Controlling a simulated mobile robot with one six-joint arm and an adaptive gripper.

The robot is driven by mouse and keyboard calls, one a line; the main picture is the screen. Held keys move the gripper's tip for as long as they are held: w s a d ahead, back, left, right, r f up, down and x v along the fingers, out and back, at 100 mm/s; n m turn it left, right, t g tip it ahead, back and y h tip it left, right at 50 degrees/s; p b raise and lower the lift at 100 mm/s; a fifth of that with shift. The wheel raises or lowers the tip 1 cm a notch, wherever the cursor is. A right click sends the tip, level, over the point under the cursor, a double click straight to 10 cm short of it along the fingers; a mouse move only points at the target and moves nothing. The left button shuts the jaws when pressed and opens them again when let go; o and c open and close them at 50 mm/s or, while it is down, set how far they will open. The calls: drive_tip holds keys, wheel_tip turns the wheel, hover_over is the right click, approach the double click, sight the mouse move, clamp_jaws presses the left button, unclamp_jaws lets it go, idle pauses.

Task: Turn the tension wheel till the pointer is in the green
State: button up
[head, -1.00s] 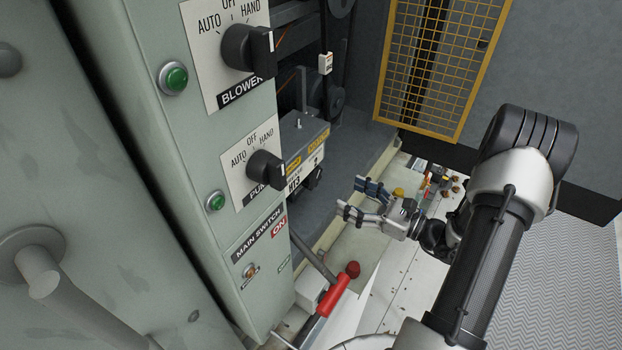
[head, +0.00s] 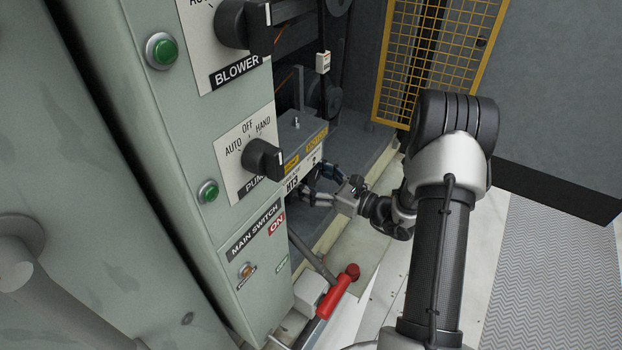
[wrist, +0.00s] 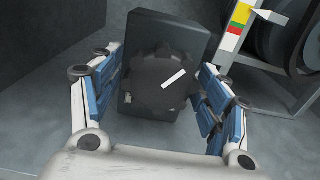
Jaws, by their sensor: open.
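The tension wheel (wrist: 160,82) shows in the wrist view as a dark, lobed knob with a white line on its face, in front of a dark block (wrist: 142,28). My gripper (wrist: 160,90) is open, with one blue-padded finger on each side of the wheel; I cannot tell whether either touches it. A scale strip (wrist: 236,27) with yellow, red and green bands stands at the top right. A white pointer (wrist: 262,13) lies beside its upper, yellow part, off the green. In the head view my gripper (head: 316,186) is by the grey box; the wheel is hidden there.
The grey-green switch cabinet (head: 210,215) stands close on the left with protruding knobs (head: 263,160). A red-handled lever (head: 338,297) sticks out below my gripper. A yellow mesh guard (head: 440,60) stands behind. Black pulleys (wrist: 285,40) are right of the scale.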

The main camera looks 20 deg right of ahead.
drive_tip(key=c, duration=1.1)
drive_tip(key=shift+o, duration=0.2)
drive_tip(key=shift+m+p, duration=0.3)
drive_tip(key=shift+p, duration=0.05)
drive_tip(key=m+p, duration=0.4)
drive_tip(key=m, duration=0.1)
drive_tip(key=shift+r, duration=0.15)
drive_tip(key=m+p, duration=0.3)
drive_tip(key=m, duration=0.2)
drive_tip(key=shift+s+a+m+p, duration=0.1)
drive_tip(key=shift+m+p, duration=0.2)
drive_tip(key=shift+m, duration=0.1)
drive_tip(key=m+p, duration=0.1)
drive_tip(key=m, duration=0.2)
drive_tip(key=shift+m+p, duration=0.3)
drive_tip(key=shift+p, duration=0.05)
drive_tip(key=m+p, duration=0.1)
drive_tip(key=m, duration=0.2)
drive_tip(key=shift+m, duration=0.3)
drive_tip(key=m+p, duration=0.1)
drive_tip(key=m, duration=0.2)
drive_tip(key=shift+r+m, duration=0.1)
drive_tip(key=shift+m, duration=0.2)
drive_tip(key=shift+m+p, duration=0.55)
drive_tip(key=shift+m, duration=1.15)
